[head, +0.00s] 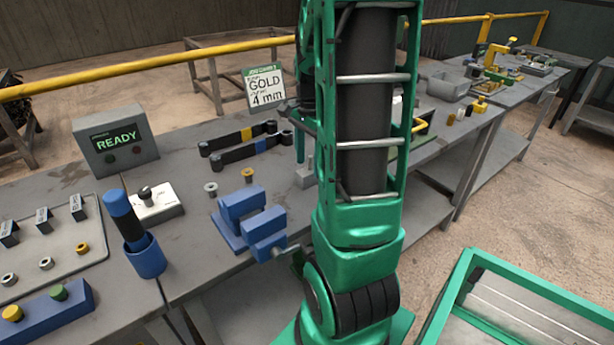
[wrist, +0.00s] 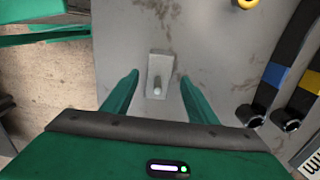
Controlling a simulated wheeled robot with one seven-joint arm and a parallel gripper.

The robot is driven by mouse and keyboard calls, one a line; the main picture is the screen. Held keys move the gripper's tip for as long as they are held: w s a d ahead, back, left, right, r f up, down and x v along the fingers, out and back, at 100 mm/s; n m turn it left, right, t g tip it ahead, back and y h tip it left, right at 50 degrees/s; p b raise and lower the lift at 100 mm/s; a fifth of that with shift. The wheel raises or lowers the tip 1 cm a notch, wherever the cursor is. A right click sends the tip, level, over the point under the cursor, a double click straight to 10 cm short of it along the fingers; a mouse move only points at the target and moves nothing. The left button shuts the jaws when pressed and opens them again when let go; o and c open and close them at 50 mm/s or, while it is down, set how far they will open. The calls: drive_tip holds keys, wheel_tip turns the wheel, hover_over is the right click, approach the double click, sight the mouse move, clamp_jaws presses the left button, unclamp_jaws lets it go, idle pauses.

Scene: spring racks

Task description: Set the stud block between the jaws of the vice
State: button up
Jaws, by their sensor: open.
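The stud block (wrist: 159,66) is a small light-grey block with a round metal stud standing near one end. It sits on the grey bench below my gripper (wrist: 159,78). My gripper is open, with one green finger on each side of the block and a visible gap to each. In the head view the stud block (head: 306,178) is partly hidden by my arm, with one finger above it. The blue vice (head: 232,239) stands on the bench to its left in the head view. The gap between its two jaws looks empty.
Black straps (head: 247,149) with yellow and blue bands lie behind the vice. A brass ring (head: 248,175) and a steel ring (head: 211,188) lie nearby. A white block with a dark knob (head: 157,202), a blue cup (head: 147,260) and a READY box (head: 116,141) stand left.

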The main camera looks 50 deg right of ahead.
sight(309, 169)
drive_tip(key=shift+s+f, duration=0.1)
drive_tip(key=shift+f, duration=1.55)
clamp_jaws()
drive_tip(key=shift+r, duration=0.15)
